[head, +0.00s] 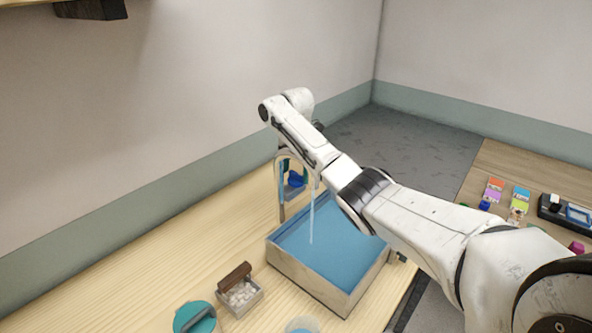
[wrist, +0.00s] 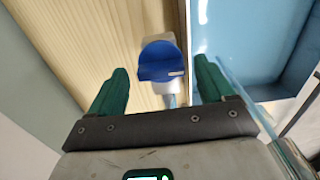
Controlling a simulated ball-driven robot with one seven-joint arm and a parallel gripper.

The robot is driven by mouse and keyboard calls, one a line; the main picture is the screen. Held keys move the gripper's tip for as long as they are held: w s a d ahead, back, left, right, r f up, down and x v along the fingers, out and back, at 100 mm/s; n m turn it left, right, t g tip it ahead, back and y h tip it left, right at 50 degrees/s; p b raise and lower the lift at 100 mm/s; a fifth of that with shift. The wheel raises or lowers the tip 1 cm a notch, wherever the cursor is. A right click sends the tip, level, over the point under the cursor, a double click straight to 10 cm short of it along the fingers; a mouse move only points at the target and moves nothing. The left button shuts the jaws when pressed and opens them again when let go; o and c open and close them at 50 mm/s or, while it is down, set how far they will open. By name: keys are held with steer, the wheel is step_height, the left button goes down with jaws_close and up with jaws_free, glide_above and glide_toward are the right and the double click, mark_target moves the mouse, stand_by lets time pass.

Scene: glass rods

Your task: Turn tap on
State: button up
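The tap's metal spout (head: 282,200) arches over the edge of a basin (head: 352,294). A pale, thin stream (head: 311,218), which looks like water, runs from the spout into the blue basin. The tap's blue handle (head: 297,179) shows under my arm, and it also shows in the wrist view (wrist: 160,60). My gripper (wrist: 160,72) is open, with its green fingers on either side of the blue handle and a gap at each side. In the head view my arm hides most of the gripper.
A box of small white pieces (head: 243,297) with a brown-handled thing on it stands left of the basin, near a teal round object (head: 194,318) and a small bluish cup (head: 302,325). A wall runs behind the wooden counter (head: 160,270). Colourful items lie on the right table (head: 495,165).

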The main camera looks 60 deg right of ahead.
mark_target(296, 173)
step_height(296, 173, up, 11)
steer(key=p, duration=0.1)
steer(key=shift+f+p, duration=0.15)
steer(key=shift+p, duration=0.2)
stand_by(0.8)
